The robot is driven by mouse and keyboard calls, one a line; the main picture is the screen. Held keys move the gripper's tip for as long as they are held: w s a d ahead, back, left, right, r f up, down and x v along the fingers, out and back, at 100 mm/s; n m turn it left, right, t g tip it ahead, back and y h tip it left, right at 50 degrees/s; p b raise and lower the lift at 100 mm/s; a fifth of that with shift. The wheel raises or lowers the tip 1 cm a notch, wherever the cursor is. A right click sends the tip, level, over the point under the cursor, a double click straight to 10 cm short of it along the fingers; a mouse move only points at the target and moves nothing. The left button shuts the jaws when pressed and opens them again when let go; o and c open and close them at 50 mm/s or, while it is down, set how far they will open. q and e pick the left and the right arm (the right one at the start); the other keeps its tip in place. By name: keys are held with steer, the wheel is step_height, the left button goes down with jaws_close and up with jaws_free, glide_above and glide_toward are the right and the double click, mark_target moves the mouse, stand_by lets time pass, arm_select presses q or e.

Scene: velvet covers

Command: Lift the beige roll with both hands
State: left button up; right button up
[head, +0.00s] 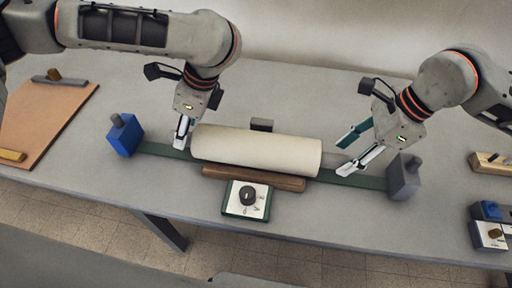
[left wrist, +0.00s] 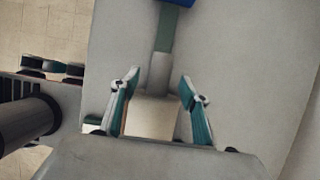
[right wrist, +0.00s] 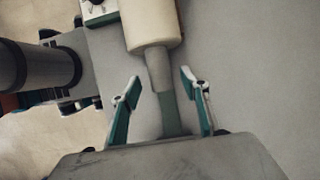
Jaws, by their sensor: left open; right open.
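The beige roll (head: 256,149) lies across the middle of the table in the head view, with grey end handles. My left gripper (head: 182,134) is open at the roll's left end. In the left wrist view the grey left handle (left wrist: 162,73) and the roll's beige end (left wrist: 152,117) show between the open fingers (left wrist: 160,90). My right gripper (head: 350,151) is open at the right end, its fingers apart. In the right wrist view the roll (right wrist: 150,25) and its grey right handle (right wrist: 159,70) lie ahead of the open fingers (right wrist: 158,88).
A green strip (head: 365,181) runs under the roll between a blue block (head: 125,136) and a grey block (head: 404,177). A wooden bar (head: 252,179) and a dial box (head: 247,200) lie in front. A brown board (head: 42,120) is at left. The back of the table is mostly clear.

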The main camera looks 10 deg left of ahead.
arm_select(q)
steer(key=shift+x, duration=2.15)
arm_select(e)
steer(key=shift+x, duration=2.15)
arm_select(q)
jaws_close()
arm_select(e)
jaws_close()
arm_select(q)
steer(key=shift+w, duration=0.1)
arm_select(e)
steer(key=shift+r, duration=0.1)
